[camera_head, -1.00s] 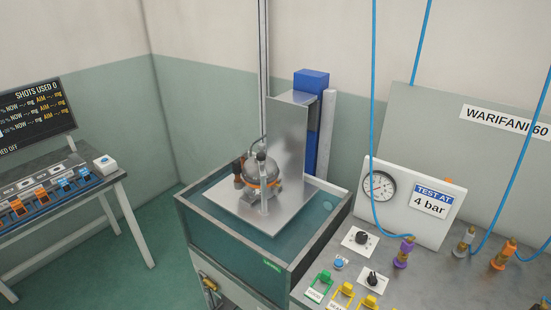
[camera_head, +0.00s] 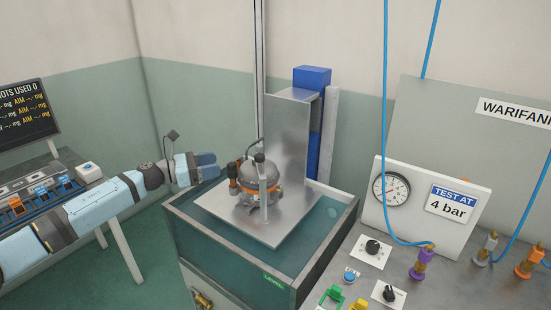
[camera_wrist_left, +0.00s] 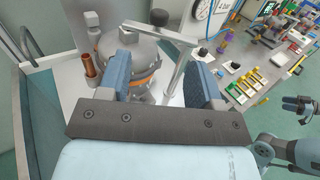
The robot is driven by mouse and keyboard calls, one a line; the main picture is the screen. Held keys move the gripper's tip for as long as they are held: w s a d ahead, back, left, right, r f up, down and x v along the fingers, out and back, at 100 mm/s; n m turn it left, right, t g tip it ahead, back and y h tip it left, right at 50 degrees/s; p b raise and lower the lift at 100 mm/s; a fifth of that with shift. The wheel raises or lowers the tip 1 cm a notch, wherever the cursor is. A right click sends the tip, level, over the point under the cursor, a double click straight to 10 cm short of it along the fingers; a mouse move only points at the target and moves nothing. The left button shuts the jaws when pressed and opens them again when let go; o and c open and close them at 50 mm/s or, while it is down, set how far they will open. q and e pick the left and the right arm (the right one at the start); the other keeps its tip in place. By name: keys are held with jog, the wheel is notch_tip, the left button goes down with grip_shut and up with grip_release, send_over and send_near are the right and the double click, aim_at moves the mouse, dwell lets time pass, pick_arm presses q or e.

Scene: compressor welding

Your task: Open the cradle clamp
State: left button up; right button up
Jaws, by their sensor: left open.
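The compressor (camera_head: 258,178) is a grey dome with an orange band and a copper-coloured fitting, standing on a metal plate (camera_head: 238,225). The cradle clamp (camera_head: 263,187) shows as a grey upright post at its front; in the left wrist view its grey bar (camera_wrist_left: 158,34) runs above the dome. My left gripper (camera_head: 211,166) is open and empty, left of the compressor and apart from it. In the left wrist view its fingers (camera_wrist_left: 160,80) frame the dome and part of the clamp post. My right gripper (camera_wrist_left: 297,103) shows small at the right edge; its jaw state is unclear.
The plate sits over a water tank (camera_head: 180,228) with a tall metal back plate (camera_head: 290,140). A bench with a pressure gauge (camera_head: 391,190), knobs and blue hoses stands at right. A shot-display table is at left, behind my left arm.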

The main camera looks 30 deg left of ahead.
aim_at(257, 156)
pick_arm(q)
jog(key=p+x, duration=0.3)
jog(key=x, duration=0.9)
jog(key=shift+w+d, duration=0.15)
jog(key=shift+d, duration=0.1)
jog(key=shift+w+d, duration=0.25)
jog(key=shift+w, duration=0.1)
grip_shut()
